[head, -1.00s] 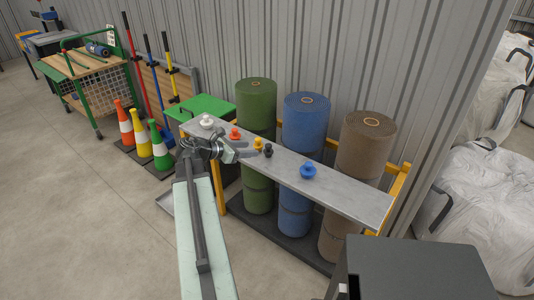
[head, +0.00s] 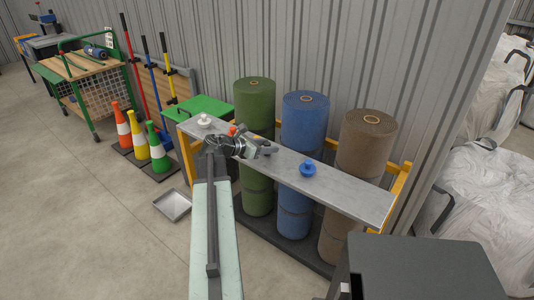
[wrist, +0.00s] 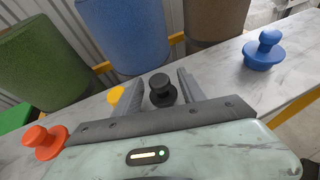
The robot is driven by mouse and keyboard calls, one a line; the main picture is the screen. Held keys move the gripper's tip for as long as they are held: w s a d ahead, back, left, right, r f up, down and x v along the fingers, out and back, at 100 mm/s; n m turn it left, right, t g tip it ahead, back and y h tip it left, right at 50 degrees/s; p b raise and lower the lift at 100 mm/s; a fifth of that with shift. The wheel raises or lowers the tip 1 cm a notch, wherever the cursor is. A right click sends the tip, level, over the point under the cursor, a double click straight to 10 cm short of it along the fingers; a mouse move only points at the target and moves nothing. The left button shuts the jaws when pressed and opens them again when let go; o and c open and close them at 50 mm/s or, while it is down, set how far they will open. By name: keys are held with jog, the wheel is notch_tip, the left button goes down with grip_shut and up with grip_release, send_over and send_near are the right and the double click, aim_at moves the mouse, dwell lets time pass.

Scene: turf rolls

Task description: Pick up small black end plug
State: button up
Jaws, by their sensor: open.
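The small black end plug (wrist: 161,91) stands upright on the grey shelf board, with a round knob on a wider base. In the wrist view it sits between the two fingers of my gripper (wrist: 148,80), closer to the right finger, with a gap showing on its left. My gripper is open and holds nothing. In the head view my gripper (head: 265,148) is low over the middle of the board (head: 345,194), and I cannot clearly separate the black plug from the fingers there.
A yellow plug (wrist: 116,96) is just left of the left finger. An orange plug (wrist: 43,141) is further left, a blue plug (wrist: 264,50) to the right, and a white plug (head: 205,121) at the board's left end. Green, blue and brown rolls (head: 365,145) stand behind the board.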

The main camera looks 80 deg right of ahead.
aim_at(267, 143)
grip_shut()
jog(key=shift+r, duration=0.2)
notch_tip(267, 143, up, 10)
jog(key=p, duration=1)
